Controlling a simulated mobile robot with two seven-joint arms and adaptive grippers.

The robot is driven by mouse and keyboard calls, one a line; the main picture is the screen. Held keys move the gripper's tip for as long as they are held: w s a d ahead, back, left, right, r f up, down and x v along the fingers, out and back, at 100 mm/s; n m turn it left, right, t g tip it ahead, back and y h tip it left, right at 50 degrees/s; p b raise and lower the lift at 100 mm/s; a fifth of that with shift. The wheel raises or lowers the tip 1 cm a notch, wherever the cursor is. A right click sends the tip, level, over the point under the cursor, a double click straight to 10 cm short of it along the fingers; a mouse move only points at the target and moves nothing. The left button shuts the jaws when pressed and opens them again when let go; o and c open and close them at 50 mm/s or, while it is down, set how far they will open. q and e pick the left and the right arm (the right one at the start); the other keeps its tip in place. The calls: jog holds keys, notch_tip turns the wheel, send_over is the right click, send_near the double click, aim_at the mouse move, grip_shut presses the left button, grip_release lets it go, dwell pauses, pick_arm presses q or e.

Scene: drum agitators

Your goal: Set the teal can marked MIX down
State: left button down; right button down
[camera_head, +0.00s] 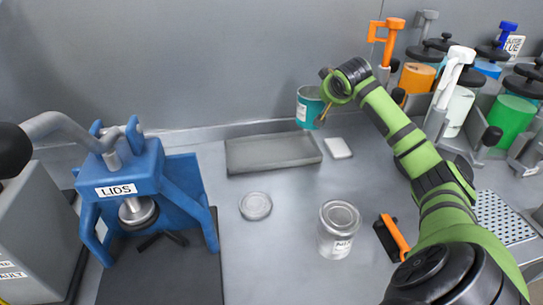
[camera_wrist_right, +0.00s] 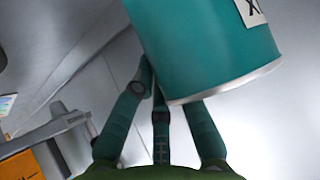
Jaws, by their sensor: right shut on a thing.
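The teal can (camera_head: 306,108) with a white label is at the back of the table, held up near the back wall above the right end of a grey tray. My right gripper (camera_head: 328,88) is shut on it at its right side. In the right wrist view the can (camera_wrist_right: 205,55) fills the top, tilted in the picture, with only part of its label showing. The fingers of my right gripper (camera_wrist_right: 160,95) meet the can's lower part. The can's full marking is cut off. My left gripper is not in view.
The grey tray (camera_head: 272,164) lies below the can, with a small white block (camera_head: 338,148) beside it. A round lid (camera_head: 255,205), a pale can (camera_head: 338,240) and an orange-handled tool (camera_head: 395,238) lie nearer. A blue LIDS press (camera_head: 122,185) stands left; colored dispensers (camera_head: 512,118) stand right.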

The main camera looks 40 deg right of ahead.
jog(key=w+a+f+p, duration=0.1)
jog(key=w+a+f, duration=0.1)
jog(key=a+f, duration=0.1)
jog(key=w+a+f+p, duration=0.2)
jog(key=a+f, duration=0.1)
jog(key=f, duration=0.1)
jog(key=w+a+f+p, duration=0.2)
jog(key=a+f, duration=0.1)
jog(key=shift+w+a+f, duration=0.15)
jog(key=shift+w+a, duration=0.1)
jog(key=shift+w, duration=0.1)
jog(key=shift+f, duration=0.45)
jog(key=c, duration=1.3)
grip_release()
jog(key=shift+f, duration=0.1)
jog(key=shift+o, duration=0.2)
jog(key=b+v, duration=0.1)
jog(key=v, duration=1.1)
